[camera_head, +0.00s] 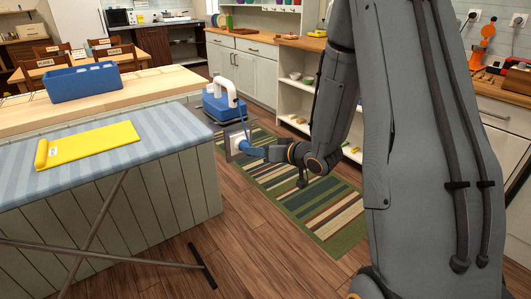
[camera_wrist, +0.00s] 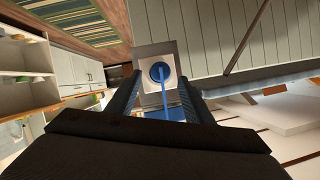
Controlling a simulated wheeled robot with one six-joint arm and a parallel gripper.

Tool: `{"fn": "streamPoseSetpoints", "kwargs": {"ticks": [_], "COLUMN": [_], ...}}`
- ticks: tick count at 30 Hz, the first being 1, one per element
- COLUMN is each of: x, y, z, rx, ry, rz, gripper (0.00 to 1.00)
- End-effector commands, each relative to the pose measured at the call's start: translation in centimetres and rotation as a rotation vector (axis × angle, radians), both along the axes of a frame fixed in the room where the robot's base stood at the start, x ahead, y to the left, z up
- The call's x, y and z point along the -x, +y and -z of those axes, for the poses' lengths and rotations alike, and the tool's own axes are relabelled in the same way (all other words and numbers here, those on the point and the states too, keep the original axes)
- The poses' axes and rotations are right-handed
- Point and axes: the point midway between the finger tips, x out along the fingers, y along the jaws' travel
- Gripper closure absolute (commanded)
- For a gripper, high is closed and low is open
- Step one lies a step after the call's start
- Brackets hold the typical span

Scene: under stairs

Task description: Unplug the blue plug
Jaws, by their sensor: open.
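The blue plug (camera_wrist: 158,72) sits in a white socket on a grey plate (camera_wrist: 145,52) in the wrist view. A blue cord (camera_wrist: 167,105) runs from it toward the camera. In the head view the plate (camera_head: 231,143) is at the end of the panelled counter, with blue beside it. My gripper (camera_head: 259,151) is in front of the plate. In the wrist view my gripper (camera_wrist: 159,84) is open, one dark finger on each side of the cord, with the plug ahead between the fingertips. I cannot tell whether the fingers touch the plug.
A blue appliance with a white handle (camera_head: 219,105) stands behind the plate. The striped ironing surface (camera_head: 170,122) holds a yellow mat (camera_head: 95,143). A blue crate (camera_head: 83,83) is on the wooden top. A striped rug (camera_head: 300,200) lies on the floor; shelves (camera_head: 298,68) stand beyond.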

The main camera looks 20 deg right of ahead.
Motion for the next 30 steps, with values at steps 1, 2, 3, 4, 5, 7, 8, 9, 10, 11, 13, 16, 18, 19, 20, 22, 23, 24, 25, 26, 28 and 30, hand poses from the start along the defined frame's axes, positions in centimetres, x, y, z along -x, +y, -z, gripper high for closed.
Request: {"fn": "streamPoseSetpoints", "kwargs": {"ticks": [1, 2, 3, 4, 5, 7, 8, 9, 10, 11, 13, 16, 18, 19, 20, 22, 23, 24, 25, 26, 28, 30], "x": [-0.6, -1.0, -1.4, -1.6, -1.9, -2.4, -2.5, -2.7, -2.7, -2.8, -2.9, -2.9, -2.9, -2.9, -2.9, -2.9, -2.9, -2.9, -2.9, -2.9, -2.9, -2.9], "y": [0.4, 0.6, 0.7, 0.8, 1.0, 1.2, 1.2, 1.3, 1.3, 1.3, 1.4, 1.4, 1.4, 1.4, 1.4, 1.4, 1.4, 1.4, 1.4, 1.4, 1.4, 1.4], "z": [0.4, 0.5, 0.7, 0.8, 0.9, 1.1, 1.1, 1.2, 1.2, 1.3, 1.3, 1.3, 1.3, 1.3, 1.3, 1.3, 1.3, 1.3, 1.3, 1.3, 1.3, 1.3], "rx": [0.001, 0.001, 0.001, 0.001, 0.001, 0.001, 0.001, 0.001, 0.001, 0.001, 0.001, 0.001, 0.001, 0.001, 0.001, 0.001, 0.001, 0.001, 0.001, 0.001, 0.001, 0.001], "ry": [0.001, 0.001, 0.001, 0.002, 0.002, 0.001, 0.001, 0.002, 0.001, 0.001, 0.001, 0.001, 0.001, 0.001, 0.001, 0.001, 0.001, 0.001, 0.001, 0.001, 0.002, 0.002], "rz": [-0.003, -0.003, -0.002, -0.001, -0.001, -0.001, -0.001, -0.001, 0.001, 0.001, 0.001, 0.001, 0.001, 0.001, 0.001, 0.001, 0.001, 0.001, 0.001, 0.001, 0.0, 0.0], "gripper": [0.53, 0.53, 0.53, 0.53, 0.53, 0.53, 0.53, 0.53, 0.53, 0.53, 0.53, 0.53, 0.53, 0.55, 0.6, 0.72, 0.77, 0.83, 0.89, 0.94, 0.81, 0.92]}}
